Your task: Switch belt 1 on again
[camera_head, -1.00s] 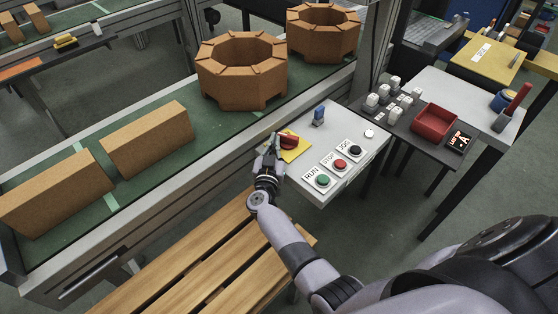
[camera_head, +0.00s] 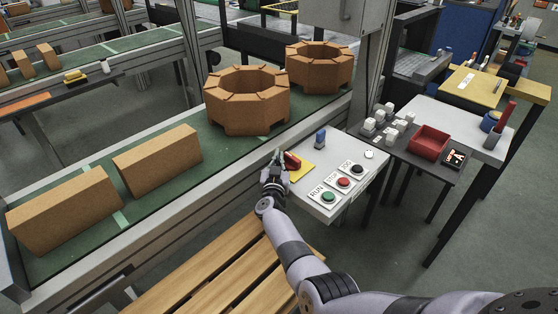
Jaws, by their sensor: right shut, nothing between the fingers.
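A red rotary switch (camera_head: 292,161) sits on a yellow plate (camera_head: 302,170) at the left side of the white control table. My right gripper (camera_head: 279,158) is shut and empty, just left of the red switch; I cannot tell whether it touches it. A green RUN button (camera_head: 328,197), a red STOP button (camera_head: 344,183) and a black JOG button (camera_head: 357,170) line the table's front right edge. The green belt (camera_head: 190,192) carries two brown bricks (camera_head: 158,160) and two octagonal brick pieces (camera_head: 246,98). My left gripper is not in view.
A blue part (camera_head: 320,138) stands on the control table (camera_head: 345,150) behind the yellow plate. A dark side table holds white blocks (camera_head: 385,122) and a red tray (camera_head: 428,142). A slatted wooden bench (camera_head: 225,270) lies below my right arm.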

